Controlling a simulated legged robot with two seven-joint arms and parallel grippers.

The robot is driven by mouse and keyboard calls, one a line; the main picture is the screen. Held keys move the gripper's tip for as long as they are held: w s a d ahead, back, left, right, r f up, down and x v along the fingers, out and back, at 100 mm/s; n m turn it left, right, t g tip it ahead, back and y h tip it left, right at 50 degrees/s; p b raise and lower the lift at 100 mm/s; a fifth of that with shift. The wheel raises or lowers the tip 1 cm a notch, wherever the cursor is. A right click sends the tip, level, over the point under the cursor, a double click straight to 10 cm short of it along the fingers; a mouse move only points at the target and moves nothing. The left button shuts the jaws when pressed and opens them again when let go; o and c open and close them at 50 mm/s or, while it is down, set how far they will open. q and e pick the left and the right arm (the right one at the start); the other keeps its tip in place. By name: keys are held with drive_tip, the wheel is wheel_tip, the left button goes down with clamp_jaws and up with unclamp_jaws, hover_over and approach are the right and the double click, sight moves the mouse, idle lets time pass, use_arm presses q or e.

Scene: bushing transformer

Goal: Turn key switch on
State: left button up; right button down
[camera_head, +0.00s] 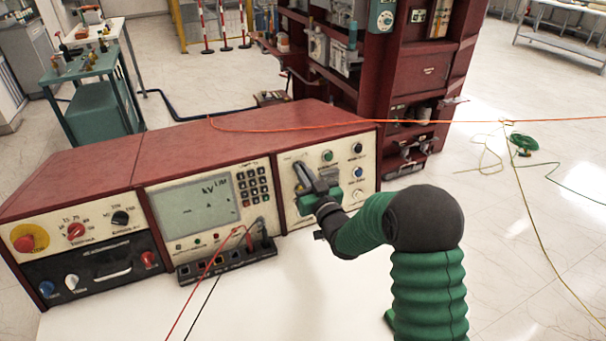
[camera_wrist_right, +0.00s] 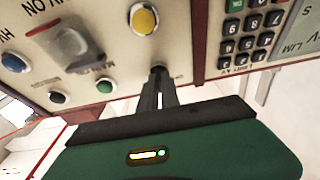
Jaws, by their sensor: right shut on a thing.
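The control console (camera_head: 135,165) has a red top and a light right-hand panel (camera_head: 343,165) with several round buttons. My right gripper (camera_head: 301,172) is at the left part of that panel. In the wrist view its narrow fingers (camera_wrist_right: 159,92) are shut on the small dark key switch (camera_wrist_right: 158,71) at the panel's edge near the keypad. The fingers cover most of the key switch, so its turned position cannot be told. In the head view the gripper and arm hide it. My left gripper is not in view.
Beside the fingers in the wrist view are a yellow button (camera_wrist_right: 143,18), a green button (camera_wrist_right: 105,86) and a grey switch (camera_wrist_right: 75,42). The console has a display (camera_head: 195,207) and keypad (camera_head: 253,184).

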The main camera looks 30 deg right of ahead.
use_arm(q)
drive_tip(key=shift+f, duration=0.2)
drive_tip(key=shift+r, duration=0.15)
use_arm(e)
drive_tip(key=m+h, duration=0.1)
drive_tip(key=m, duration=0.2)
drive_tip(key=m+g+h, duration=0.1)
drive_tip(key=m, duration=0.3)
drive_tip(key=m+h, duration=0.2)
drive_tip(key=m, duration=0.2)
drive_tip(key=shift+a+f+g, duration=0.2)
drive_tip(key=shift+f+g, duration=0.1)
drive_tip(key=shift+g, duration=0.1)
drive_tip(key=c, duration=1.6)
unclamp_jaws()
drive_tip(key=shift+d+r, duration=0.1)
drive_tip(key=shift+r, duration=0.05)
drive_tip(key=shift+s+r, duration=0.1)
